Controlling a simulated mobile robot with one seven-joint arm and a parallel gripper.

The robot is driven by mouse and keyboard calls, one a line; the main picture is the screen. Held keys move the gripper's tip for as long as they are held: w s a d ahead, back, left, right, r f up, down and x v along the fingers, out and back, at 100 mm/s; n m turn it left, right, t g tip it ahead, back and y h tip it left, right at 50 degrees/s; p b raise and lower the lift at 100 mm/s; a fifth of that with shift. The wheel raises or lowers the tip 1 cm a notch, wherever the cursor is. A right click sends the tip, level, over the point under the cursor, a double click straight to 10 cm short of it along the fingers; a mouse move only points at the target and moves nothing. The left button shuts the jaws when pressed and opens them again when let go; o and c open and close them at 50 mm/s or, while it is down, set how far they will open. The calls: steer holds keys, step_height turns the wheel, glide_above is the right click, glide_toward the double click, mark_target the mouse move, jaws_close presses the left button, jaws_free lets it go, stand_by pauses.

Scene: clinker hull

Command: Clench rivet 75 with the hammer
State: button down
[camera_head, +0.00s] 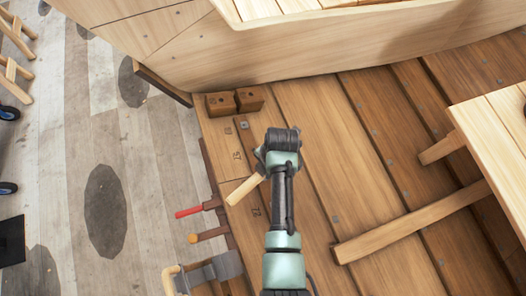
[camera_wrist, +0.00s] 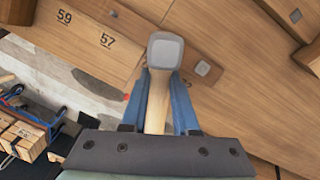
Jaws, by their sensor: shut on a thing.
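The hammer's squarish grey head (camera_wrist: 165,50) and pale wooden handle (camera_wrist: 157,105) show in the wrist view. My gripper (camera_wrist: 160,85) is shut on the handle, its blue fingers on either side just below the head. In the head view the handle (camera_head: 244,189) sticks out beside my gripper (camera_head: 268,165), over the planked hull (camera_head: 320,120). A small square metal plate (camera_wrist: 202,68) lies on the wood right of the hammer head. I can read 59 and 57 on the planking; another number is partly hidden behind a finger. I cannot make out a 75.
A pale beam (camera_head: 400,225) and bench (camera_head: 500,140) stand right.

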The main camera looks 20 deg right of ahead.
steer(key=r, duration=0.1)
steer(key=d+r, duration=0.1)
steer(key=r, duration=0.1)
steer(key=shift+f, duration=0.1)
steer(key=shift+w+d+f+y+b, duration=0.15)
steer(key=shift+f+y+b, duration=0.15)
steer(key=shift+y+b, duration=0.25)
